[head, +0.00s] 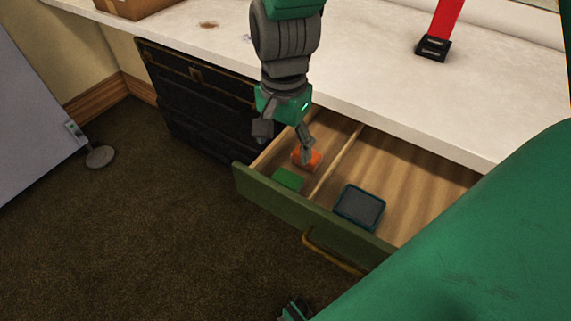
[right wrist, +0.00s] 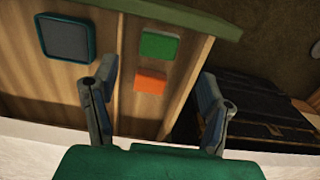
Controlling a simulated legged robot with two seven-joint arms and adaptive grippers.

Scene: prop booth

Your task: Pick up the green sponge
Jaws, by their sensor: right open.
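The green sponge (head: 287,180) lies in the left compartment of the open drawer (head: 262,187), close to the drawer front. It also shows in the right wrist view (right wrist: 159,46), beyond my fingertips and between their lines. My right gripper (head: 284,143) is open and empty, above the left part of the drawer. In the right wrist view its two fingers (right wrist: 148,84) are spread wide. An orange block (head: 315,161) lies just behind the green sponge, partly covered by a finger in the head view. My left gripper is not clearly in view.
A wooden divider (head: 337,160) splits the drawer. A dark teal-rimmed square item (head: 360,208) lies in the right compartment. The white counter (head: 385,105) overhangs the drawer's back; a red strap-like item (head: 444,28) stands on it. Black drawers (head: 205,110) are at left.

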